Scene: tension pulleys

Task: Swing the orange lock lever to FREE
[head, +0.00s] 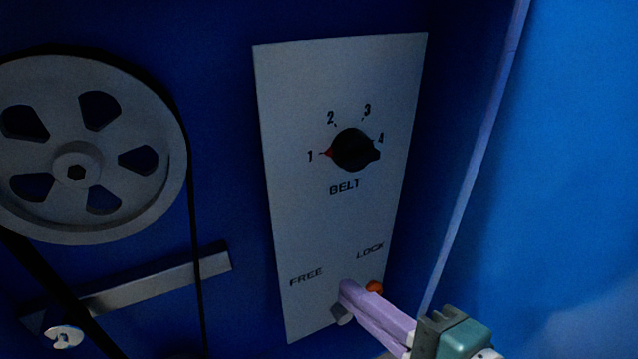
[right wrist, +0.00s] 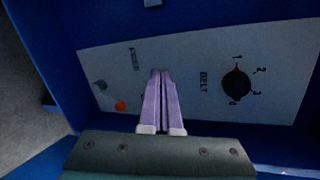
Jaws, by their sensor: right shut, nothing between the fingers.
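The orange-tipped lock lever (head: 374,287) is low on the grey panel, its orange end just below the word LOCK. Its grey pivot end (head: 342,317) shows lower left, and my fingers hide the part between. In the right wrist view the orange end (right wrist: 120,105) and grey pivot (right wrist: 100,85) lie left of my fingers. My right gripper (head: 345,288) has its purple fingers together and empty, in front of the lever in the head view. I cannot tell whether they touch it. The word FREE (head: 306,277) is on the panel's left. My left gripper is out of view.
The panel (head: 290,130) also carries a black BELT dial (head: 352,150), its red mark at 1. A large grey pulley (head: 77,150) with a black belt is at left, above a metal bar (head: 150,288). A blue side wall (head: 560,150) stands at right.

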